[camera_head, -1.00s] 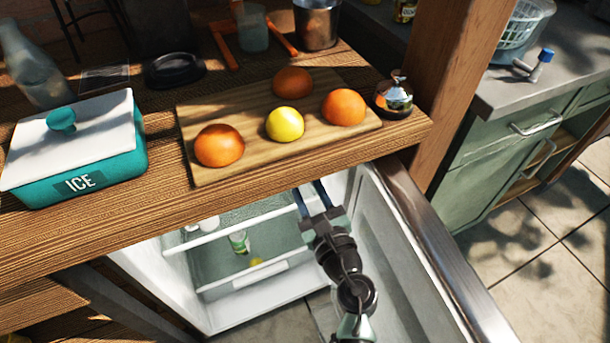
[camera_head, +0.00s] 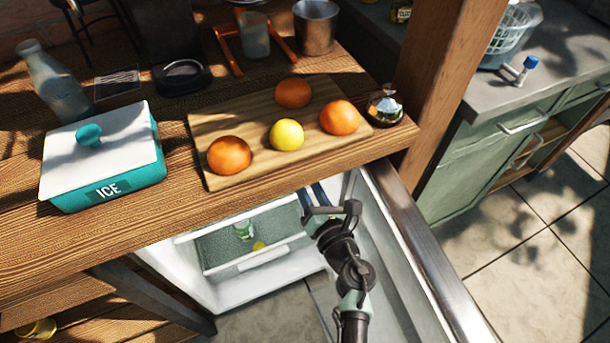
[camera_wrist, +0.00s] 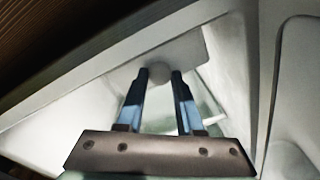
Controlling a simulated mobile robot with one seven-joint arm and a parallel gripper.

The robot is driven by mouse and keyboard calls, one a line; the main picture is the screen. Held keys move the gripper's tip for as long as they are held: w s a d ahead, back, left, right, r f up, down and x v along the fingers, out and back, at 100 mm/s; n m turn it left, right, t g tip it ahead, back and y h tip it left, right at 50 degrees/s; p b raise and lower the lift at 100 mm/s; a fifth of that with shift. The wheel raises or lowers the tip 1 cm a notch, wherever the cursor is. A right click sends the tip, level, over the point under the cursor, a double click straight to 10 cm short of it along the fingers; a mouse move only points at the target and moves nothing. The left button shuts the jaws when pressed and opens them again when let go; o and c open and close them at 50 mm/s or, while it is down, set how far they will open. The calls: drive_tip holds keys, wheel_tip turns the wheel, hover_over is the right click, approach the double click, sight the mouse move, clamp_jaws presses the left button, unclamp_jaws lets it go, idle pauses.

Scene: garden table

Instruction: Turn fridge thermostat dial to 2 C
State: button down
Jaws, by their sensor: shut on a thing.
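The fridge (camera_head: 225,290) stands open under the wooden table. In the wrist view, a round pale grey dial (camera_wrist: 160,76) sits on a light panel (camera_wrist: 198,48) at the upper inside of the fridge. My gripper (camera_wrist: 160,74) reaches inside the fridge with its two blue-and-black fingers on either side of the dial, shut on it. Any marks or numbers on the dial are too small to read. In the head view my gripper (camera_head: 314,192) is at the fridge's top right, and its fingertips and the dial are hidden under the table edge.
The open fridge door (camera_head: 425,255) is close on the right of my arm. Above is the table edge, with a cutting board (camera_head: 215,181) of fruit and a teal ice box (camera_head: 105,160). A fridge shelf (camera_head: 245,262) lies below left.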

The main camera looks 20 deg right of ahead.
drive_tip(key=shift+m, duration=0.3)
drive_tip(key=c, duration=0.5)
unclamp_jaws()
drive_tip(key=shift+c, duration=0.2)
drive_tip(key=s, duration=1.3)
drive_tip(key=shift+r+p, duration=0.35)
drive_tip(key=shift+r, duration=0.1)
